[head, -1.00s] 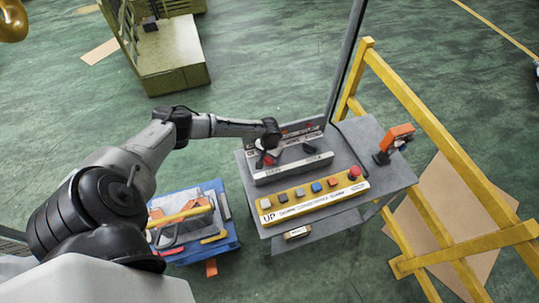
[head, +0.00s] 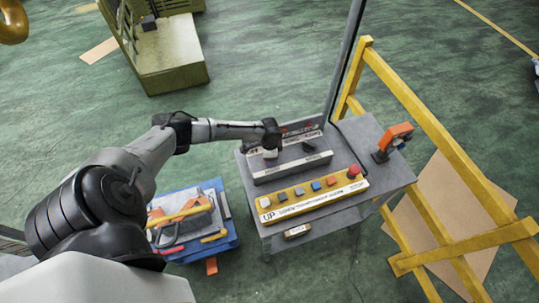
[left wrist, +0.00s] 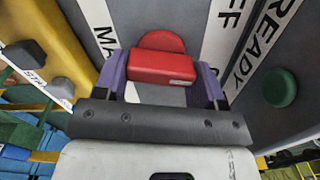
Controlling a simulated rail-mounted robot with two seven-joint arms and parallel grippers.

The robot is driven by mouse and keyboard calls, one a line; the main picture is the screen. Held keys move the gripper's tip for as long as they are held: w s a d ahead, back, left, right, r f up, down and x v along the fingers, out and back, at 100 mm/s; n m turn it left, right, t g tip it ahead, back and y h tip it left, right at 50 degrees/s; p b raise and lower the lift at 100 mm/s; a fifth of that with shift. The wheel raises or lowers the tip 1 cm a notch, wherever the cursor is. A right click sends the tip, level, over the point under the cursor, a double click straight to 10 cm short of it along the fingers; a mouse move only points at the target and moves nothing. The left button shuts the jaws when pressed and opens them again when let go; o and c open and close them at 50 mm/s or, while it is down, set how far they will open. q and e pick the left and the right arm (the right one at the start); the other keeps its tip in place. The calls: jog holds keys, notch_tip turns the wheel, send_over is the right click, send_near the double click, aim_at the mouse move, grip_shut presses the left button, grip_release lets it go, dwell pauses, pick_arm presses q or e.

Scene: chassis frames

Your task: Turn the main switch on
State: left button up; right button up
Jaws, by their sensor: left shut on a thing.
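The main switch is a red knob (left wrist: 162,68) with a round base and a block-shaped grip, set on the grey panel of the control console (head: 350,205). In the left wrist view, the two purple fingers of my left gripper (left wrist: 163,84) stand on either side of the red grip and are shut on it. A label starting "MA" lies left of the knob, and one ending "FF" lies at its upper right. In the head view, my left gripper (head: 270,155) is over the left end of the console's panel and hides the knob. My right gripper is not in view.
A green button (left wrist: 280,88) beside a "READY" label is right of the knob. A yellow button strip (head: 312,197) runs along the console front. An orange-handled device (head: 395,137) stands at its right. A yellow railing (head: 430,140) is beyond; a blue tool tray (head: 226,243) is left.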

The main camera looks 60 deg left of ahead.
pick_arm(q)
jog(key=m, duration=0.4)
jog(key=shift+d+m, duration=0.1)
jog(key=shift+m, duration=0.3)
jog(key=shift+m+b, duration=0.35)
jog(key=shift+m, duration=0.25)
jog(key=shift+s, duration=0.1)
jog(key=shift+m, duration=0.3)
jog(key=o, duration=0.9)
notch_tip(320, 180, up, 14)
jog(key=shift+f+b, duration=0.1)
jog(key=shift+b, duration=0.6)
